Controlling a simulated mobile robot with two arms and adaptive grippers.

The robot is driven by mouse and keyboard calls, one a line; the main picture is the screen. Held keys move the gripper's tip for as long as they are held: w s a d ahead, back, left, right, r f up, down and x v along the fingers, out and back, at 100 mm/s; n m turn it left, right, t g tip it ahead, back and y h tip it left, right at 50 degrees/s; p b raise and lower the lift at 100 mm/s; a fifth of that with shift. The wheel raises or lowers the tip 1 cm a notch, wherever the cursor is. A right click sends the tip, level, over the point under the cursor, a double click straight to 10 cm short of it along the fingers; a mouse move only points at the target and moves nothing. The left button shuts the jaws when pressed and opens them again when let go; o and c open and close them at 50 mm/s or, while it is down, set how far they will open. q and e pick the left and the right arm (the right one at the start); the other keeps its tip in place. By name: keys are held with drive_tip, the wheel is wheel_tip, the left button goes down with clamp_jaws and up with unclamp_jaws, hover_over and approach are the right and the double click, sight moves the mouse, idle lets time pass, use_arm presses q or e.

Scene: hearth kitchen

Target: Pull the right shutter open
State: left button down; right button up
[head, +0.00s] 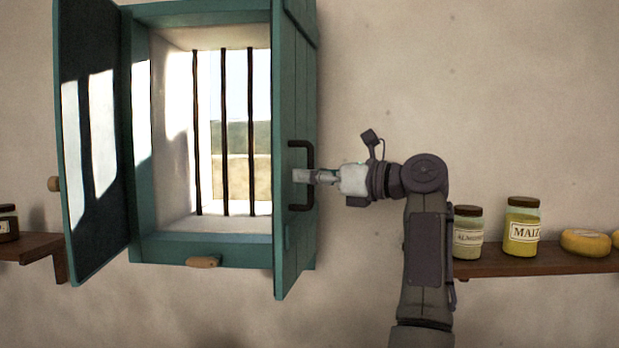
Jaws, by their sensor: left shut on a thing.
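The teal right shutter (291,235) stands swung out from the window frame, nearly edge-on to me. Its dark bar handle (308,148) is on the face turned to the right. My left gripper (308,176) reaches in from the right side of the shutter and is shut on the handle at about its middle. The fingertips partly hide the grip. The left shutter (97,140) also stands open, with sunlight patches on its dark inner face. My right gripper is not in view.
The teal window frame (170,247) has dark vertical bars (225,130) and a small wooden latch (203,262) on its lower edge. A wooden shelf (540,262) at right holds jars (522,228) and a yellow cheese (585,242). Another shelf (30,247) is at far left.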

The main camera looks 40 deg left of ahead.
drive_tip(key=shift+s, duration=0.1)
use_arm(q)
drive_tip(key=c, duration=1.3)
unclamp_jaws()
drive_tip(key=shift+o, duration=0.6)
drive_tip(key=shift+s, duration=0.1)
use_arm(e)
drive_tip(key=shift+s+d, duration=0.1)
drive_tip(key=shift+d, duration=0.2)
use_arm(q)
drive_tip(key=shift+d, duration=0.1)
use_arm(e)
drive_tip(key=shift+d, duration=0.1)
use_arm(q)
drive_tip(key=v, duration=1.2)
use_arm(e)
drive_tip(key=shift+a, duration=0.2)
